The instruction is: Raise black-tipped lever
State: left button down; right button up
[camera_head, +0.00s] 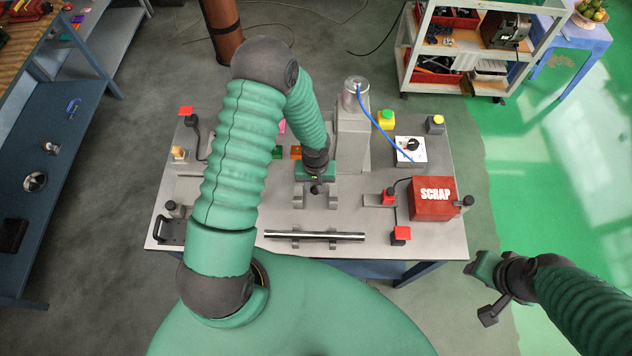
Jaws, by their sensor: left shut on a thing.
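My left gripper (316,188) is over the middle of the grey cart, just in front of the grey press column. It is shut on a small dark-ended part, which I take to be the black-tipped lever. The fingers and palm hide most of that part, so its angle cannot be read. Grey blocks stand on both sides below the fingers. My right gripper (474,268) is off the cart's front right corner, away from the lever and above the floor. Its finger opening cannot be made out.
A steel bar (315,236) lies on supports at the cart's front. A red SCRAP box (434,198) stands at right. The press column (352,130) carries a blue cable. A control box (410,150) and a yellow-green button (387,118) are behind. My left arm covers the left-middle.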

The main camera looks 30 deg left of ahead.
pick_arm(q)
jog(key=shift+w+a+r+p, duration=0.3)
jog(key=shift+w+r+p, duration=0.1)
jog(key=shift+w+r, duration=0.2)
jog(key=shift+w+a, duration=0.1)
jog(key=shift+w+a+r+p, duration=0.25)
jog(key=shift+w+r+p, duration=0.2)
jog(key=shift+w, duration=0.1)
jog(key=shift+w+a, duration=0.2)
jog(key=shift+w, duration=0.05)
